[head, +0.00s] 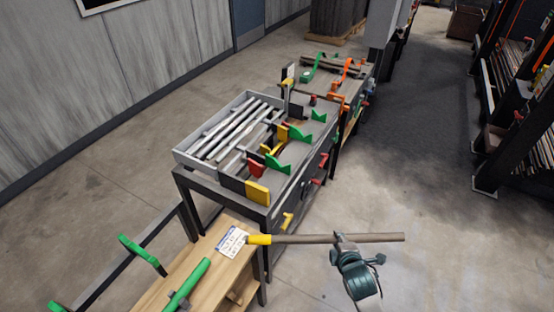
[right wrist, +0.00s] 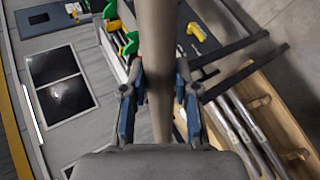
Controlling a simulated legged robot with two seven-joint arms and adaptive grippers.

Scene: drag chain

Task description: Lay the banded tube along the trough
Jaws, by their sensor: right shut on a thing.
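The tube (head: 310,239) is grey-brown with a yellow band at its left end in the head view. My right gripper (head: 341,240) is shut on it right of its middle and holds it roughly level, clear of the bench. In the right wrist view the tube (right wrist: 158,60) runs up between the two fingers (right wrist: 159,105). The yellow end is over or beside the wooden box with a white label; I cannot tell the gap. A dark channel with green, yellow and red brackets (head: 257,190) on the bench may be the trough. My left gripper is not in view.
A grey tray (head: 180,157) of several metal rods sits on the dark bench. A wooden box (head: 150,300) with a green bar (head: 188,285) stands in front, beside a rail with green hooks (head: 143,255). Racks (head: 485,180) stand at right. Floor between is clear.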

